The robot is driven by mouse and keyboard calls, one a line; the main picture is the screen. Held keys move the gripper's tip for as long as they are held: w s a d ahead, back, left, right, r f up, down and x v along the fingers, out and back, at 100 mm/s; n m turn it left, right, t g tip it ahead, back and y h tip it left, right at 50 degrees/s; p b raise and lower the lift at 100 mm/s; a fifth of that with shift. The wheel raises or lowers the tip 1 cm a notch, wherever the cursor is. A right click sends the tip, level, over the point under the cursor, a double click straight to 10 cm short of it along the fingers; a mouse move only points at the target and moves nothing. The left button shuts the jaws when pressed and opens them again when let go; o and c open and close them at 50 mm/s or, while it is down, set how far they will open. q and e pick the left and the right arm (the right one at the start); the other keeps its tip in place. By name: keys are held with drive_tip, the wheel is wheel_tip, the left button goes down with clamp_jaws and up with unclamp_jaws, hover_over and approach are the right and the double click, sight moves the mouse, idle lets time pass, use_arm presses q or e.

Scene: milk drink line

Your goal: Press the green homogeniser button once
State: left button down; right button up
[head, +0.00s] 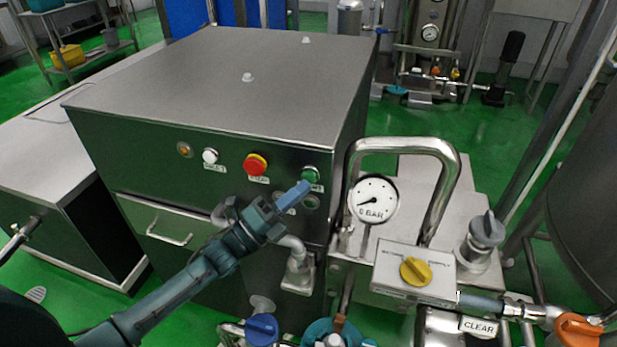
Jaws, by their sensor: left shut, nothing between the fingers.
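The green button (310,174) is on the front panel of the steel homogeniser cabinet (220,145), at the panel's right end. My left gripper (304,188) is shut and empty, with its blue fingertips pointing up and right just below the green button. In this view the tips come close to the button's label; I cannot tell whether they touch the panel. My right gripper is not in view.
A red button on a yellow base (256,164), a white button (210,156) and an amber lamp (184,149) sit left on the panel. A dark round fitting (311,202) is below the green button. A gauge (373,199) and bent steel pipe (446,185) stand to the right.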

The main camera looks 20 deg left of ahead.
use_arm(q)
drive_tip(key=shift+w, duration=0.4)
drive_tip(key=shift+w+b, duration=0.45)
drive_tip(key=shift+b, duration=0.1)
idle(0.6)
drive_tip(key=shift+s, duration=0.15)
drive_tip(key=shift+s+p, duration=0.4)
drive_tip(key=shift+s, duration=0.35)
drive_tip(key=shift+s, duration=0.1)
drive_tip(key=s+p, duration=0.2)
drive_tip(key=s, duration=0.2)
drive_tip(key=shift+s+a, duration=0.1)
drive_tip(key=shift+s, duration=0.3)
idle(0.4)
